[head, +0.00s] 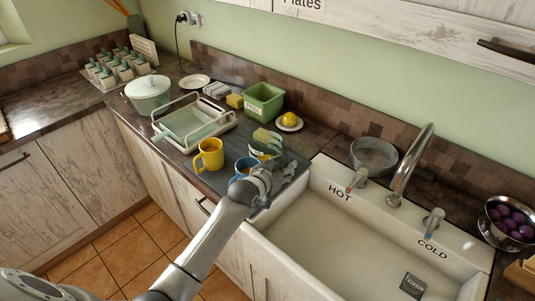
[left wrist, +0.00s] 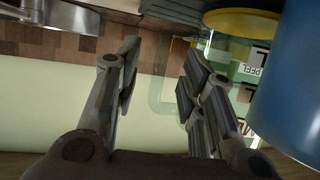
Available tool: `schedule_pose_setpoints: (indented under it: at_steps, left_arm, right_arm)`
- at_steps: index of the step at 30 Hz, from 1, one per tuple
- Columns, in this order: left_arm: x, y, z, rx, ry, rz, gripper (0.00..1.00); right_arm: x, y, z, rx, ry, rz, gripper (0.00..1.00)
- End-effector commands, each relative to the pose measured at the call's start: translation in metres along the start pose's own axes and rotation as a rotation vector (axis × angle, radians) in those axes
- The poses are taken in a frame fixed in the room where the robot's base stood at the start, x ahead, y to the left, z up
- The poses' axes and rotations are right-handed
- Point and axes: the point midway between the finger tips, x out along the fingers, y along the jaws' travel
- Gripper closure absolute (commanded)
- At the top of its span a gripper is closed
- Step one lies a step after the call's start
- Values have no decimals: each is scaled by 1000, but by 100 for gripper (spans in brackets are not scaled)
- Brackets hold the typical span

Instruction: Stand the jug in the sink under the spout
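The jug (head: 264,145) looks clear with a greenish tint and stands on the dark draining area left of the sink (head: 335,226). The curved spout (head: 410,165) rises over the sink's back edge. My left gripper (head: 262,183) is close in front of the jug, beside the blue mug (head: 243,167), and partly hides both. In the left wrist view the fingers (left wrist: 160,82) are apart, with the jug's rounded clear handle (left wrist: 157,95) showing between them. I cannot tell whether they touch it. My right gripper is out of view.
A yellow mug (head: 209,155) stands left of the blue one. A dish rack (head: 193,125), a green box (head: 264,100) and a plate with a lemon (head: 289,122) are behind. A metal bowl (head: 373,156) stands behind the sink. The sink's middle is clear.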

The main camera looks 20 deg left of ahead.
Motion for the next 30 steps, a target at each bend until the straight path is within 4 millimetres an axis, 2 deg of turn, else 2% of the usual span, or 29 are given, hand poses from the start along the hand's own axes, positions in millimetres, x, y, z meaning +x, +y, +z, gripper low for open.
schedule_pose_setpoints:
  at_steps: [4,12,21,30]
  left_arm:
    - [8,0,0,1,0,0,63]
    - [10,0,1,1,0,0,63]
    - [10,0,1,1,-1,0,100]
    - [9,0,-1,2,3,0,100]
  right_arm:
    - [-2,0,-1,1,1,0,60]
    - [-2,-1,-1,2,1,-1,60]
    - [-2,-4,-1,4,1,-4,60]
    - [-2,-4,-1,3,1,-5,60]
